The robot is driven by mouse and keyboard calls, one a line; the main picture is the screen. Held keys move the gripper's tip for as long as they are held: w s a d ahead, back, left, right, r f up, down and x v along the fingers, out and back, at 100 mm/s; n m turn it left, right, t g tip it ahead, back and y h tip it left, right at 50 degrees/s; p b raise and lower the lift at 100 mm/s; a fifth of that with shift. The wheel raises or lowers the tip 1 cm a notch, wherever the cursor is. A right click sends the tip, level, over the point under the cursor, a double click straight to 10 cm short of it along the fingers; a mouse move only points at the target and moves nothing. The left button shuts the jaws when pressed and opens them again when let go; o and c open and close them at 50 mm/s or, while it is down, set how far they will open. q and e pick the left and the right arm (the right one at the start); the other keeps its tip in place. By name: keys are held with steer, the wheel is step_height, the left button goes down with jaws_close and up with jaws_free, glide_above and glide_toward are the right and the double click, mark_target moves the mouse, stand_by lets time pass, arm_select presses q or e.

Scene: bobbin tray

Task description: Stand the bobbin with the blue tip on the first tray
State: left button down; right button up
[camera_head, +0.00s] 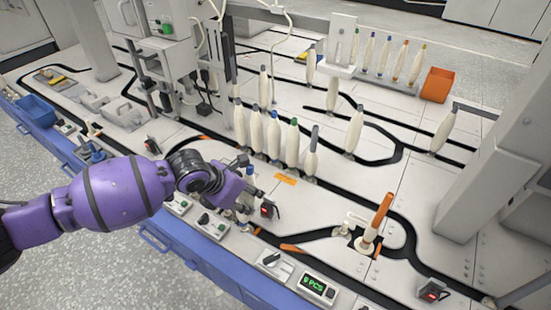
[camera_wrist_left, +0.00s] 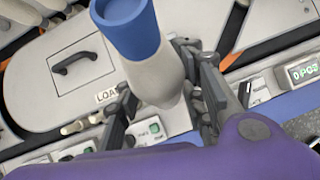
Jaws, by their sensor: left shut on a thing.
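The bobbin with the blue tip (camera_wrist_left: 155,75) has a cream body and a wide blue end. My left gripper (camera_wrist_left: 168,100) is shut around its body; the blue end points away from the fingers. In the head view its blue tip (camera_head: 249,170) shows just above my left gripper (camera_head: 246,192), over the near side of the table, and most of its body is hidden by the gripper. I cannot tell which surface is the first tray. My right gripper is not in view.
Several cream bobbins (camera_head: 292,143) stand in a row just beyond my gripper, one with a blue tip. An orange spindle (camera_head: 378,215) stands to the right. At the back are a rack of bobbins (camera_head: 384,58) and an orange bin (camera_head: 437,84). A counter display (camera_head: 317,285) sits at the front edge.

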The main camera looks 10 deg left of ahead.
arm_select(q)
steer(key=shift+s+a+f, duration=0.1)
steer(key=shift+s+f, duration=0.05)
steer(key=shift+f, duration=0.2)
steer(key=shift+r, duration=0.2)
steer(key=shift+r, duration=0.35)
steer(key=shift+r+p, duration=0.65)
steer(key=shift+p, duration=0.05)
steer(key=shift+w, duration=0.25)
stand_by(0.3)
steer(key=shift+r, duration=0.2)
